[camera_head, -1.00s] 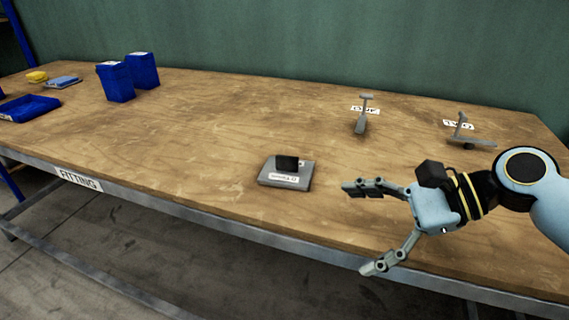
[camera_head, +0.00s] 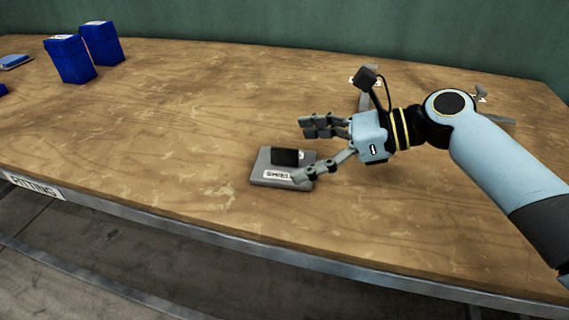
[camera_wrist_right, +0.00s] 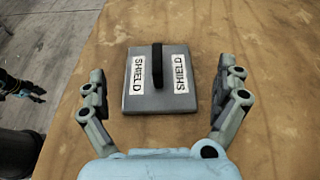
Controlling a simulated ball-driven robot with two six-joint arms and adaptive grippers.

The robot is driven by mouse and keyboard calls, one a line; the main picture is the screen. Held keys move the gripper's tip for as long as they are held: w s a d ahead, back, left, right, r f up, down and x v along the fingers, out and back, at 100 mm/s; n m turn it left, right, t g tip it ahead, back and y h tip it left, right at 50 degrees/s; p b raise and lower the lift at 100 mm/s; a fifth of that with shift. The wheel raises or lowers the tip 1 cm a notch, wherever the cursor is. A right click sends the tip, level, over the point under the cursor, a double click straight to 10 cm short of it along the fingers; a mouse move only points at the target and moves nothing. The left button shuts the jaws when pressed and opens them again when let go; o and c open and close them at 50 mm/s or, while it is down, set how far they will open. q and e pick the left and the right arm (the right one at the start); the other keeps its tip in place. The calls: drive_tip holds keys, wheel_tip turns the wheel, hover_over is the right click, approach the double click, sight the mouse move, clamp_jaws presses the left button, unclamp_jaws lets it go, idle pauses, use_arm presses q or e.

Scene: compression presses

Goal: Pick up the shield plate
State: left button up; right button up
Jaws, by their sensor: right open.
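The shield plate (camera_head: 262,172) is a flat grey square plate with a black upright tab across its middle and a white label. It lies flat on the wooden table. In the right wrist view the plate (camera_wrist_right: 146,101) shows two labels reading SHIELD, one on each side of the black tab (camera_wrist_right: 157,66). My right gripper (camera_head: 309,152) is open and empty, with its fingers spread near the plate; one finger overlaps the plate's right end in the head view. In the wrist view the gripper's fingers (camera_wrist_right: 159,85) stand either side of the plate, apart from it.
The wooden table (camera_head: 180,130) has a metal front edge with a FITTING label (camera_head: 35,187). Two blue bins (camera_head: 69,60) stand at the back left. A grey T-shaped part (camera_head: 367,100) stands behind my right wrist, partly hidden.

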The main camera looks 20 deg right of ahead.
sight(285, 164)
drive_tip(key=x, duration=0.4)
drive_tip(key=shift+f, duration=0.1)
drive_tip(key=shift+s, duration=0.1)
drive_tip(key=c, duration=1.1)
use_arm(q)
drive_tip(key=shift+w+f, duration=0.2)
drive_tip(key=shift+w, duration=0.75)
use_arm(e)
clamp_jaws()
